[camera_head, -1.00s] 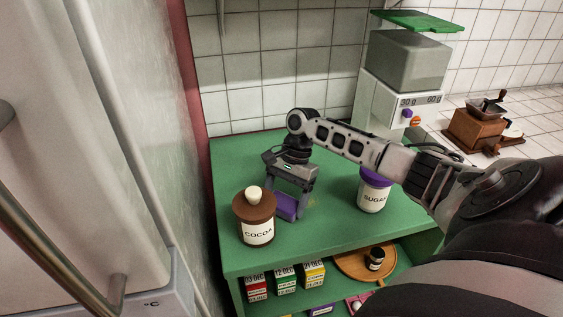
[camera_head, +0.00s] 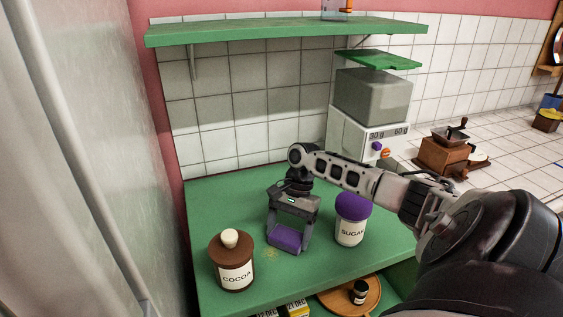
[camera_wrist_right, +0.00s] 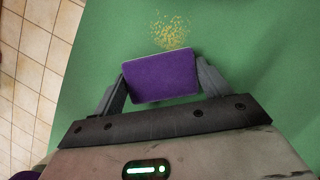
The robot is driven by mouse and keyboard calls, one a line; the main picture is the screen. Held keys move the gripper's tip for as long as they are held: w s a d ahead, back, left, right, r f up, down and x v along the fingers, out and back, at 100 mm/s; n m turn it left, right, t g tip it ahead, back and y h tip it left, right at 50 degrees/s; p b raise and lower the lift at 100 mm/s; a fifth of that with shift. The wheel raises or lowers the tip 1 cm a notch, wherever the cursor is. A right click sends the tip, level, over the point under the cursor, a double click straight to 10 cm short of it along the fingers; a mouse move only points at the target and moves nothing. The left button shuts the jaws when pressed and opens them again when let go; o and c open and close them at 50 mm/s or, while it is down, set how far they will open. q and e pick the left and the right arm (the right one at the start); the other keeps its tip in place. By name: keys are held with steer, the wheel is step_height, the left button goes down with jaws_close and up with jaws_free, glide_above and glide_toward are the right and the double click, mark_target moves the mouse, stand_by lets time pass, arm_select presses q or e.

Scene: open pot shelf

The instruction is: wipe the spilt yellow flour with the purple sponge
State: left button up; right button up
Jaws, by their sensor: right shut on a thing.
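The purple sponge (camera_head: 286,238) is between the fingers of my right gripper (camera_head: 289,244), which is shut on it. It also shows in the right wrist view (camera_wrist_right: 162,77), gripped at both ends. The spilt yellow flour (camera_wrist_right: 170,30) is a speckled patch on the green surface, just beyond the sponge in the wrist view. In the head view the flour (camera_head: 270,253) is a faint patch left of and in front of the sponge. I cannot tell whether the sponge touches the surface. My left gripper is not in view.
The brown-lidded cocoa jar (camera_head: 232,262) stands left of my right gripper. The purple-topped sugar jar (camera_head: 351,220) stands close on its right. A white scale machine (camera_head: 365,139) stands behind. A green shelf (camera_head: 270,32) hangs above. The green top (camera_head: 222,200) is clear behind the cocoa.

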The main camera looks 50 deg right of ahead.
mark_target(274, 238)
steer(key=shift+s+d+f, duration=0.1)
steer(key=shift+s+d, duration=0.4)
steer(key=shift+d, duration=0.3)
steer(key=shift+s+d, duration=0.5)
steer(key=shift+d, duration=0.3)
steer(key=shift+w+a, duration=0.1)
steer(key=shift+w+a, duration=0.6)
steer(key=shift+a, duration=0.45)
steer(key=shift+w+a, duration=0.55)
steer(key=shift+a, duration=0.5)
steer(key=shift+w+a, duration=0.6)
steer(key=shift+a, duration=0.45)
steer(key=shift+w+a, duration=0.5)
steer(key=shift+a, duration=0.4)
steer(key=shift+w+a, duration=0.45)
steer(key=shift+a, duration=0.45)
steer(key=shift+d+r, duration=0.1)
steer(key=shift+r, duration=2.9)
steer(key=shift+r, duration=1.5)
